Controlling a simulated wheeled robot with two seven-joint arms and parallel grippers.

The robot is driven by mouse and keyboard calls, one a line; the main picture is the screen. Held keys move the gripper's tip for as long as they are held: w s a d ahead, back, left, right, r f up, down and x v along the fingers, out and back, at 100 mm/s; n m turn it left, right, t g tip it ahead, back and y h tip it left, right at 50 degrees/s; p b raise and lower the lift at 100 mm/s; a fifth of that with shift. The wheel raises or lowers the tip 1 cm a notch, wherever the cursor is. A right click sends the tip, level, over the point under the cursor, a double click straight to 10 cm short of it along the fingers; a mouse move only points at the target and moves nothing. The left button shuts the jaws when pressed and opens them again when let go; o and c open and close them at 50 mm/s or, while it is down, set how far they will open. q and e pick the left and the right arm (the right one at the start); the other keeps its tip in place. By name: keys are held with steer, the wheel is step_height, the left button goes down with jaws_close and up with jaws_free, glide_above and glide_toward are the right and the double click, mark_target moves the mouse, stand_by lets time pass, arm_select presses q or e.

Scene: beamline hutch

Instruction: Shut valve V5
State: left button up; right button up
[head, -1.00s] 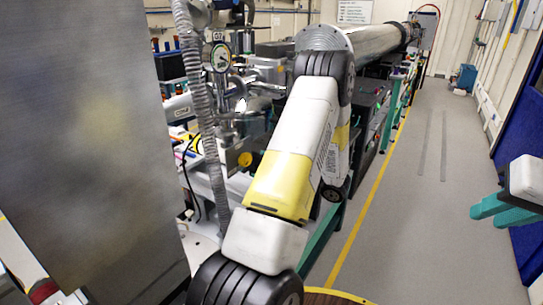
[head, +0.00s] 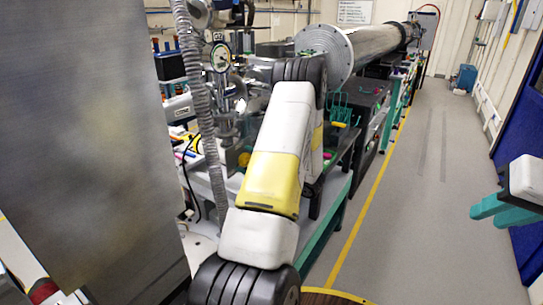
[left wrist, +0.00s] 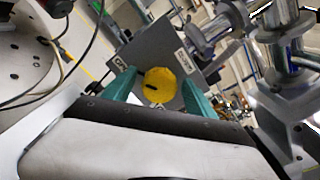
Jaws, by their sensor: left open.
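A round yellow knob (left wrist: 161,86) with a dark slanted bar mark sits on a grey panel (left wrist: 150,50) in the left wrist view. Two small white labels flank it; their text is too small to read surely, and no V5 tag is legible. My left gripper (left wrist: 159,80) is open, its teal fingers on either side of the knob; I cannot tell whether they touch it. In the head view a bit of yellow knob (head: 243,160) shows beside my left arm, which hides the left gripper. My right gripper (head: 505,207) is at the right edge, over the floor, apart from the bench.
A ribbed hose (head: 203,110) and a round gauge (head: 220,57) stand left of my arm. A large metal sheet (head: 90,140) blocks the left side. A long steel tube (head: 370,43) runs back above the bench. The aisle floor (head: 430,170) is clear.

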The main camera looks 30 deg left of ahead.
arm_select(q)
steer(key=c, duration=1.4)
steer(key=m, duration=0.5)
steer(key=shift+w+m, duration=0.1)
steer(key=shift+m, duration=0.2)
steer(key=m, duration=0.6)
steer(key=shift+w, duration=0.15)
steer(key=m, duration=0.6)
steer(key=shift+d+m, duration=0.1)
steer(key=shift+m, duration=0.2)
steer(key=m, duration=0.5)
steer(key=shift+w+f+m, duration=0.1)
steer(key=shift+f+m, duration=0.05)
steer(key=shift+m, duration=0.15)
